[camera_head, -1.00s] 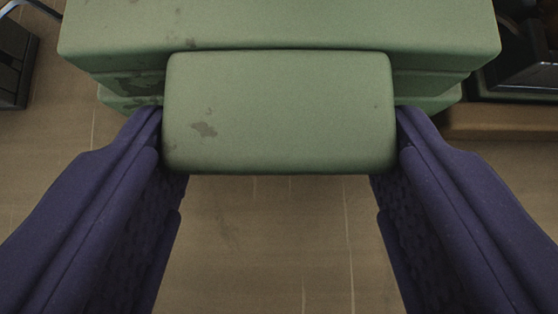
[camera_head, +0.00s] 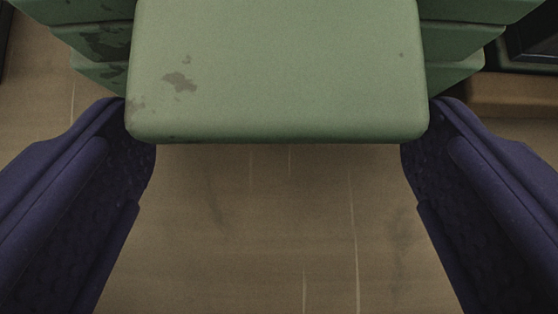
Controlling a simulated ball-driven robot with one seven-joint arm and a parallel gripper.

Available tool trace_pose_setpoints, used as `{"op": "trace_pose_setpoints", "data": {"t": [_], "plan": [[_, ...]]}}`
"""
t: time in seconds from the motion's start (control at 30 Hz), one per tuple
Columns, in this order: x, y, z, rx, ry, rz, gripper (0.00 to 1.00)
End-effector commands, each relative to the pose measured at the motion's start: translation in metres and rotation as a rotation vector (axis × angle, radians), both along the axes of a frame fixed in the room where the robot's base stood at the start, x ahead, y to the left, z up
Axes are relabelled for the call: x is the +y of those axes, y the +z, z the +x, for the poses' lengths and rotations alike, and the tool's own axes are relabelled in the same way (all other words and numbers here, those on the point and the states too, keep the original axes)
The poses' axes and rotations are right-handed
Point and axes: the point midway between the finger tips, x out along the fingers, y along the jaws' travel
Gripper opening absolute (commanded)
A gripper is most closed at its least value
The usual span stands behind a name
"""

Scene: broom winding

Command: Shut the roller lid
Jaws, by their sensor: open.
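A green block-like part (camera_head: 280,75) with rounded corners and dark stains juts toward me from a green body with stacked ledges (camera_head: 466,50). I cannot tell whether this part is the roller lid or a handle on it. My gripper (camera_head: 278,115) is open, with one dark purple finger at each side of the part's near edge. The fingertips are close to its left and right corners. I cannot tell whether they touch it. The top of the green body is cut off by the picture's upper edge.
A brown wooden floor (camera_head: 270,230) lies clear below, between my fingers. A dark box-like object (camera_head: 535,40) stands at the upper right, above a brown ledge (camera_head: 510,95). A dark edge shows at the far upper left.

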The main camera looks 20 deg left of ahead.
Motion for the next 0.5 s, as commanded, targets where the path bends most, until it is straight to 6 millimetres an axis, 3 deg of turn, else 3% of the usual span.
{"op": "trace_pose_setpoints", "data": {"t": [0.2,0.5], "plan": [[-0.013,0.033,-0.027,0.001,0.001,0.0,0.89],[-0.022,0.049,-0.046,0.003,-0.001,-0.001,0.89]]}}
